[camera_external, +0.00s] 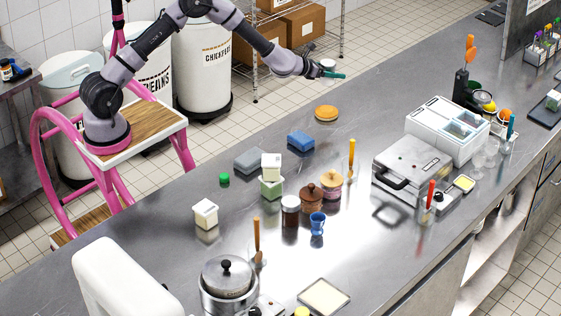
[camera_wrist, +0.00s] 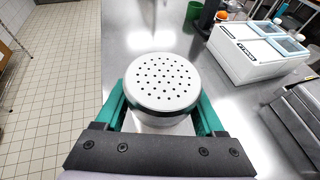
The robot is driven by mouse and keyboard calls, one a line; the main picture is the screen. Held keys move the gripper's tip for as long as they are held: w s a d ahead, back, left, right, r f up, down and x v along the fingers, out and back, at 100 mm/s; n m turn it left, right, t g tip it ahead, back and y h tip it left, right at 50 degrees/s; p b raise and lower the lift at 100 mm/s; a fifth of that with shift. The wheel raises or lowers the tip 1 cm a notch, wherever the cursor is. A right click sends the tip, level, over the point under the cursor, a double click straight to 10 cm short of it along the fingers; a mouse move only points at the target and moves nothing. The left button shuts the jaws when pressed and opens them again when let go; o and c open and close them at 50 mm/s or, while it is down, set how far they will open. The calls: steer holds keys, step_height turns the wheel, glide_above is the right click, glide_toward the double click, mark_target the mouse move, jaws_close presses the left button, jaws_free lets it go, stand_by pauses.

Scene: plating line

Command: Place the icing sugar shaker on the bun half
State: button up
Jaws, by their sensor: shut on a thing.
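The icing sugar shaker, with a white perforated top (camera_wrist: 163,80), sits upright between the green fingers of my gripper (camera_wrist: 163,108) in the wrist view. My gripper is shut on it. In the external view my gripper (camera_external: 331,74) is raised at the top middle, beyond the counter's far edge as seen there, and the pale shaker (camera_external: 327,64) shows small at it. The bun half (camera_external: 327,113), a flat orange-brown round, lies on the counter below my gripper in the picture, apart from it. I cannot make out the bun half in the wrist view.
A blue block (camera_external: 301,140) and a grey block (camera_external: 249,160) lie on the steel counter (camera_external: 365,120) near the bun half. A press with a black handle (camera_external: 412,167) and a white container unit (camera_external: 447,128) stand to the right. The counter around the bun half is clear.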

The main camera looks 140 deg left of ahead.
step_height(320, 180, down, 11)
steer(key=shift+r, duration=0.1)
stand_by(0.4)
steer(key=shift+f, duration=0.25)
steer(key=o, duration=1.5)
steer(key=shift+r, duration=0.1)
steer(key=shift+d+r, duration=0.1)
steer(key=shift+r, duration=0.05)
steer(key=v, duration=1.1)
steer(key=shift+d+r, duration=0.15)
steer(key=shift+d, duration=0.25)
